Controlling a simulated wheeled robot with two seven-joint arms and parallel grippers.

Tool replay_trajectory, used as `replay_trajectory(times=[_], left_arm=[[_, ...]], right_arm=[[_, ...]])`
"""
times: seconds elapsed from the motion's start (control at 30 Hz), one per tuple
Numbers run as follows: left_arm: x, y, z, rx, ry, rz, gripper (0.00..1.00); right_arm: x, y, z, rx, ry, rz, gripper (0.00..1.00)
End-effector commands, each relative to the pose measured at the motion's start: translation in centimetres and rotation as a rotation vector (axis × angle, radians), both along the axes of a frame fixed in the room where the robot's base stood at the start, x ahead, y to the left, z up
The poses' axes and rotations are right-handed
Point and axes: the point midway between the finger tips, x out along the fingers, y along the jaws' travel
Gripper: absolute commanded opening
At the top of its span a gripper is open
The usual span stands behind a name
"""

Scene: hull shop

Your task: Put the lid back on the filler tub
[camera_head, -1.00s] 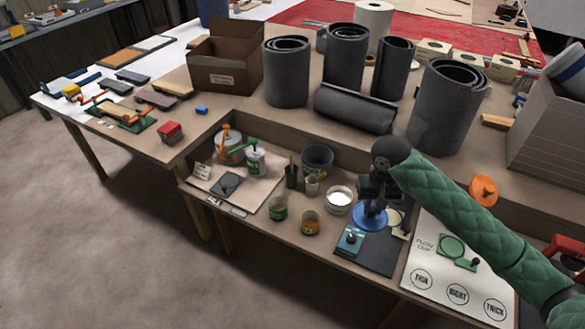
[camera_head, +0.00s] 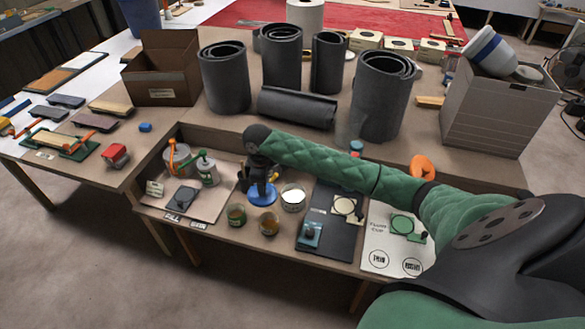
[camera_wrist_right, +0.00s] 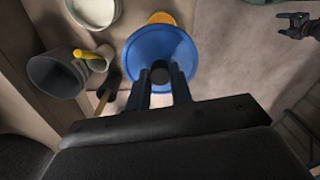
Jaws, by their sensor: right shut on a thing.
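The filler tub (camera_head: 293,202) is a round open white tub standing on the lower bench shelf; its pale filler shows. It also shows at the top left of the wrist view (camera_wrist_right: 95,10). The lid (camera_head: 261,196) is a blue disc with a dark knob. My right gripper (camera_head: 259,178) is shut on that knob, seen also in the wrist view (camera_wrist_right: 160,85). The blue lid (camera_wrist_right: 160,50) hangs roughly level, left of the tub in the head view and apart from it. Its height above the shelf is hard to tell.
An orange tin (camera_head: 269,224) and a green tin (camera_head: 236,215) stand in front of the lid. A dark bucket (camera_wrist_right: 52,78) and a small cup (camera_wrist_right: 103,58) are close to the gripper. A dark mat (camera_head: 318,238) lies right of the tub. Grey rolls (camera_head: 384,95) stand behind.

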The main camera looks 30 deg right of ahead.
Motion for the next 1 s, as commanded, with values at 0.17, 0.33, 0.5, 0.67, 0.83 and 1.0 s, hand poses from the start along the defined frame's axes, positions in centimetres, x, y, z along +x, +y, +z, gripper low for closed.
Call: replay_trajectory(times=[0.17,0.33,0.5,0.67,0.83,1.0], left_arm=[[-1.6,1.0,-2.2,0.008,-0.004,-0.004,0.76],[-3.3,1.9,-4.3,0.016,-0.010,-0.007,0.76],[-5.1,3.0,-6.1,0.021,-0.018,-0.012,0.76],[-6.9,3.9,-7.4,0.026,-0.022,-0.016,0.76],[-8.0,4.5,-8.2,0.029,-0.027,-0.018,0.76],[-8.5,4.7,-8.6,0.030,-0.030,-0.019,0.76]], right_arm=[[1.2,-3.0,-0.9,0.003,-0.006,0.234,0.01],[2.1,-6.0,-2.0,0.002,-0.012,0.465,0.01],[2.9,-9.2,-3.1,-0.003,-0.020,0.694,0.01],[3.2,-11.8,-4.1,-0.008,-0.022,0.885,0.01],[3.4,-13.6,-4.8,-0.012,-0.026,1.019,0.01],[3.5,-14.4,-5.2,-0.015,-0.026,1.076,0.01]])
